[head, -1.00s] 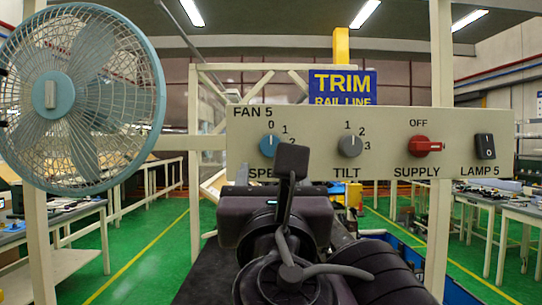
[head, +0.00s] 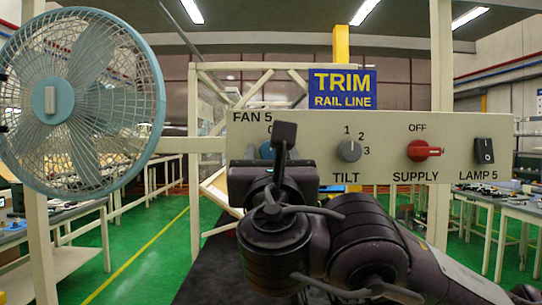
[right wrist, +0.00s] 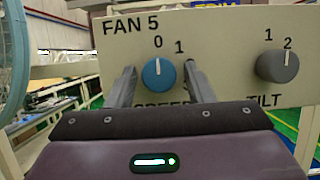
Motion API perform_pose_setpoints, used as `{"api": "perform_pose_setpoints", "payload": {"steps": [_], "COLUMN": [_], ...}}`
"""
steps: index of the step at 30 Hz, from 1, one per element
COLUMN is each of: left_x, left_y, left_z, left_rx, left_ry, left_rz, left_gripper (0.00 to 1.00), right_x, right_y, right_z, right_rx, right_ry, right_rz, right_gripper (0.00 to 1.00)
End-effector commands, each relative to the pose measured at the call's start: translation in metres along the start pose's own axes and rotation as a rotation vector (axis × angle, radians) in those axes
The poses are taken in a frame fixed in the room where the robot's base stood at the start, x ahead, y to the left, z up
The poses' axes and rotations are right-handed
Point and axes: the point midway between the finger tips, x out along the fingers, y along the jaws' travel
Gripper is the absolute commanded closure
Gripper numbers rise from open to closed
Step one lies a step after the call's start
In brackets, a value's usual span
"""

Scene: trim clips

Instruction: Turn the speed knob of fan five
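The blue speed knob (right wrist: 158,73) sits on the cream FAN 5 panel (right wrist: 225,35), its white mark pointing up towards 0. In the head view only a blue edge of the knob (head: 266,150) shows, the rest being hidden by my right gripper (head: 283,150). In the right wrist view my right gripper (right wrist: 160,88) is open, with one finger on each side of the knob and gaps between. I cannot tell whether the fingertips reach past the knob's face. The fan (head: 82,102) hangs at the left. My left gripper is not in view.
The grey TILT knob (head: 349,150) is close to the right of the speed knob. Further right are the red SUPPLY switch (head: 422,150) and the black LAMP 5 rocker (head: 484,150). A blue TRIM RAIL LINE sign (head: 343,89) stands above the panel.

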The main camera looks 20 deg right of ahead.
Motion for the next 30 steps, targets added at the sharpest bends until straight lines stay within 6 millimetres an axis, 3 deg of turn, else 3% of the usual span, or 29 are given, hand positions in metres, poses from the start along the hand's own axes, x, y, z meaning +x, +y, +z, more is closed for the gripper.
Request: {"api": "perform_pose_setpoints", "payload": {"steps": [1, 8, 17, 30], "left_x": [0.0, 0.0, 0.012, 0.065], "left_y": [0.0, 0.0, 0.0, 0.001], "left_z": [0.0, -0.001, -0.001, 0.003], "left_rx": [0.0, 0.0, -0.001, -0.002], "left_ry": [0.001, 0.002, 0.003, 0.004], "left_rz": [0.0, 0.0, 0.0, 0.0], "left_gripper": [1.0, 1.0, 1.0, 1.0], "right_x": [0.0, 0.0, -0.002, -0.003], "right_y": [0.0, 0.0, 0.001, 0.004], "right_z": [0.0, 0.0, -0.003, -0.005], "right_rx": [0.0, 0.0, 0.043, 0.326], "right_ry": [0.0, 0.0, 0.0, 0.0], "right_rz": [0.0, 0.0, -0.016, -0.133], "right_gripper": [0.59, 0.88, 0.89, 0.89]}}
